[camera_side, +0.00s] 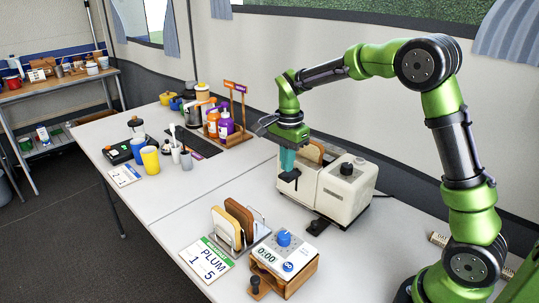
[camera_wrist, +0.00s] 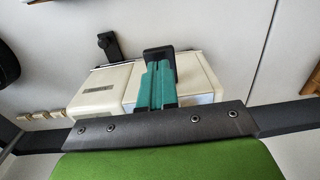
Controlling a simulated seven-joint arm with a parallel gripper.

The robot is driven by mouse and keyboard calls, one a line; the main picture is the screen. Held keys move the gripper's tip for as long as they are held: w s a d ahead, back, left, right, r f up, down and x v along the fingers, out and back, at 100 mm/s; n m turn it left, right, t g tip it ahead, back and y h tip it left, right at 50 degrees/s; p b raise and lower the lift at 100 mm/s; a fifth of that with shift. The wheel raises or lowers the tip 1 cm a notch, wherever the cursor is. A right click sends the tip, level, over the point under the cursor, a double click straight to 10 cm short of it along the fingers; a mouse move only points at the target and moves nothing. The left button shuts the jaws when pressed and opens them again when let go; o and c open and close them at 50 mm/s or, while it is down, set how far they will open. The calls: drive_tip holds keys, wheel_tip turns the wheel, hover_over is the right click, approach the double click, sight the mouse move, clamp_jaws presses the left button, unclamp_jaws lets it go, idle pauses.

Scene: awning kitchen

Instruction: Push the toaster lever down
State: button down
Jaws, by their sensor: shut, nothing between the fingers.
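The cream toaster (camera_side: 345,196) stands on the right-hand table, with a slice of bread (camera_side: 314,152) showing in its top. It also shows in the wrist view (camera_wrist: 104,92). My gripper (camera_side: 289,176), with teal fingers and black tips, points down at the toaster's left part in the side view. It is shut and empty (camera_wrist: 159,62). Contact with the toaster is unclear.
Bottles (camera_side: 225,124) and cups (camera_side: 150,160) stand on the left table. The table between is clear.

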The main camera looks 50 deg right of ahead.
sight(287, 175)
drive_tip(key=shift+f, duration=3.2)
drive_tip(key=shift+r, duration=0.15)
drive_tip(key=shift+r, duration=4.65)
